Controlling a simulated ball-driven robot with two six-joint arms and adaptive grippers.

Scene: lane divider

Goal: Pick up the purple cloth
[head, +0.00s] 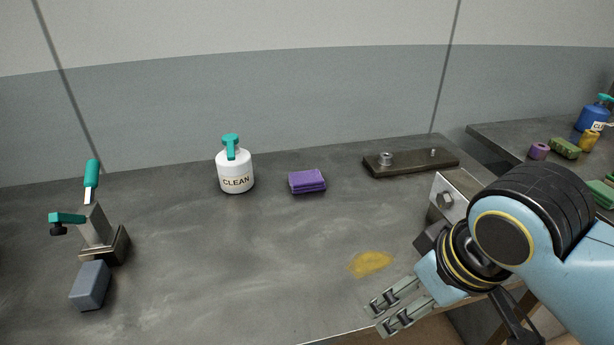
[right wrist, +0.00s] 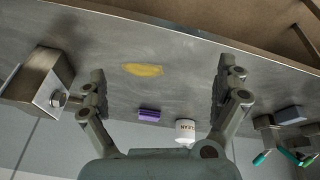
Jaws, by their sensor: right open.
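The purple cloth (head: 307,181) lies folded on the grey table in the head view, right of a white spray bottle. It also shows in the right wrist view (right wrist: 149,114), between my fingers but well beyond them. My right gripper (head: 378,318) is open and empty in the head view, near the table's front edge. It is in front of the cloth and to its right, apart from it. In the right wrist view the two fingers of the right gripper (right wrist: 160,85) are spread wide. My left gripper does not show.
A white CLEAN bottle (head: 235,170) stands left of the cloth. A yellow stain (head: 371,263) lies between cloth and right gripper. A metal block (head: 459,190), a dark plate (head: 412,166) and a clamp with teal handles (head: 100,235) are also there. The table's middle is clear.

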